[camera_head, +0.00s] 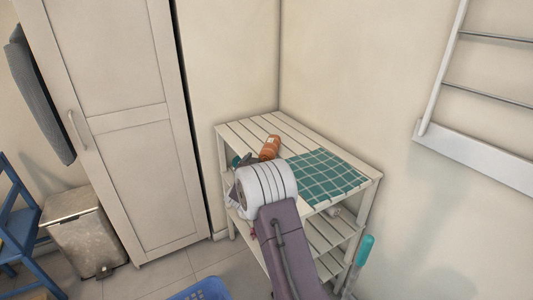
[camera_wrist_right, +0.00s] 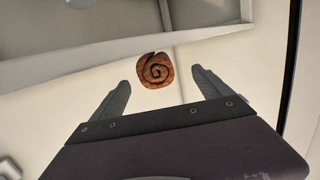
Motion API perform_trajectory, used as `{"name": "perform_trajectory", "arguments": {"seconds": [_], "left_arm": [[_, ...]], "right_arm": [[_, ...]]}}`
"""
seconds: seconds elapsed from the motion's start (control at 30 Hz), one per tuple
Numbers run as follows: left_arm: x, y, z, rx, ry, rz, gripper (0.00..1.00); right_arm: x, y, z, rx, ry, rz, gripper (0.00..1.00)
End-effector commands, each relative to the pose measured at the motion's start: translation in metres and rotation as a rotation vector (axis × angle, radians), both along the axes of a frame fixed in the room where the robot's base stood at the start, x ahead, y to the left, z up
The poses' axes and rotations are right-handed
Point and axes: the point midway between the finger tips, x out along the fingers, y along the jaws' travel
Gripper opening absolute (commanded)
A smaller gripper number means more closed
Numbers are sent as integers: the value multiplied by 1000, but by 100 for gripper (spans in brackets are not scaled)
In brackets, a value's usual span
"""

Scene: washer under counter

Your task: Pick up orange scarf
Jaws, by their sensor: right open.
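The orange scarf (camera_head: 270,148) is rolled up and lies on the top of the white slatted shelf unit (camera_head: 236,128), near its left front edge. In the right wrist view the orange scarf (camera_wrist_right: 155,70) shows its end as a dark-lined spiral beyond the fingertips. My right gripper (camera_wrist_right: 160,80) is open, with its two grey fingers apart and nothing between them. In the head view the right gripper (camera_head: 245,160) is partly hidden by my own wrist, just left of and nearer than the scarf. My left gripper is not in view.
A teal checked cloth (camera_head: 325,175) lies flat on the shelf top, right of the scarf. A teal-handled item (camera_head: 364,250) stands at the lower right. A tall cabinet (camera_head: 120,110), a bin (camera_head: 84,235), a blue chair (camera_head: 22,225) and a blue basket (camera_head: 200,290) are around.

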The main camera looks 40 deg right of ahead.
Motion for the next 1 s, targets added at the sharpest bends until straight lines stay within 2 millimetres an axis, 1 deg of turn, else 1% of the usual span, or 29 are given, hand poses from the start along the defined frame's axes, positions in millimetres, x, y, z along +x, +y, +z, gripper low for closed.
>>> {"name": "perform_trajectory", "arguments": {"seconds": [0.1,0.2,0.4,0.53,0.63,0.73,0.93,0.97,1.0], "left_arm": [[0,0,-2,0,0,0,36],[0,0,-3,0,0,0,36],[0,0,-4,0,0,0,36],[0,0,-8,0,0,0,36],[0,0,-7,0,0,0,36],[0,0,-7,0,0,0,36],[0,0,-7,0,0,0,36],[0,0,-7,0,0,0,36],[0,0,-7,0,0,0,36]], "right_arm": [[11,-15,-4,-1,0,-2,89],[19,-25,-5,0,0,-1,89],[25,-32,-8,0,1,0,89],[38,-52,-17,0,0,-1,89],[48,-63,-18,0,0,0,89],[52,-68,-18,1,-1,0,89],[53,-68,-18,1,1,1,89],[53,-68,-18,1,1,1,83],[53,-68,-18,1,1,1,72]]}}
